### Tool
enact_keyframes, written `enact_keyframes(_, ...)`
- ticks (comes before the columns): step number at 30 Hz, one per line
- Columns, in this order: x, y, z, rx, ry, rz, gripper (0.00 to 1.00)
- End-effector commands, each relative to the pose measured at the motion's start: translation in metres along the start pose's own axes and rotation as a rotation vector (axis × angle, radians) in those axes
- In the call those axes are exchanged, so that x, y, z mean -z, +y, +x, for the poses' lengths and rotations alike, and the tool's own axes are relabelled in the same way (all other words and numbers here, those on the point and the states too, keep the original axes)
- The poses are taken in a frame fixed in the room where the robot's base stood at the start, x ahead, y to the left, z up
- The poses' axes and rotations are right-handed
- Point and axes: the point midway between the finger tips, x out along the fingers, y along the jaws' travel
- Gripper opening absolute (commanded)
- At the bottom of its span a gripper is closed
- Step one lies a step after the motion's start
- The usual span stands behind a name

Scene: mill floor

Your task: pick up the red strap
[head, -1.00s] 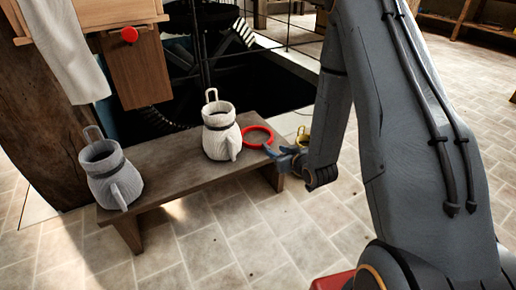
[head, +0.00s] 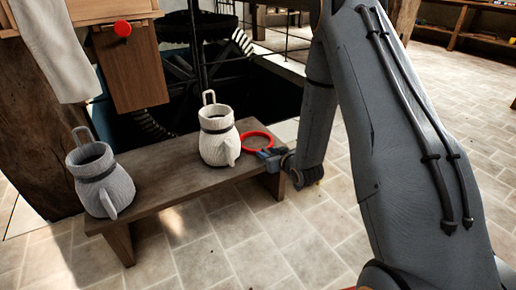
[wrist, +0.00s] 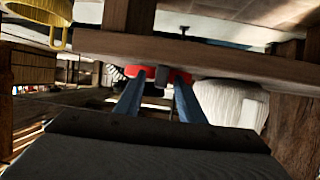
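The red strap (head: 257,142) is a ring lying on the right end of the wooden bench (head: 165,182), just right of a white jug (head: 217,140). In the wrist view the strap (wrist: 176,76) shows as a red band beyond my fingertips, partly hidden by the fingers. My gripper (head: 264,154) is at the strap's near right edge, by the bench's end. Its two blue fingers (wrist: 159,86) are apart in the wrist view. I cannot tell whether they touch the strap.
A greyer jug (head: 100,182) stands at the bench's left end. Behind the bench is a dark pit with a wheel and railing (head: 283,40). A yellow vessel (wrist: 36,38) is at the wrist view's upper left. Tiled floor in front is clear.

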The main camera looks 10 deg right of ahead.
Motion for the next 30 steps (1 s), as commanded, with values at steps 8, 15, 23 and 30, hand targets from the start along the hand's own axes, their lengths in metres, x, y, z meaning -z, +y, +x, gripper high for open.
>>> enact_keyframes(8,0.001,0.000,-0.001,0.000,0.000,0.000,0.19)
enact_keyframes(15,0.000,0.000,-0.001,0.000,-0.001,0.000,0.00)
enact_keyframes(23,0.002,0.000,-0.002,0.000,-0.001,0.000,0.00)
enact_keyframes(30,0.023,0.000,-0.010,0.000,0.000,-0.001,0.00)
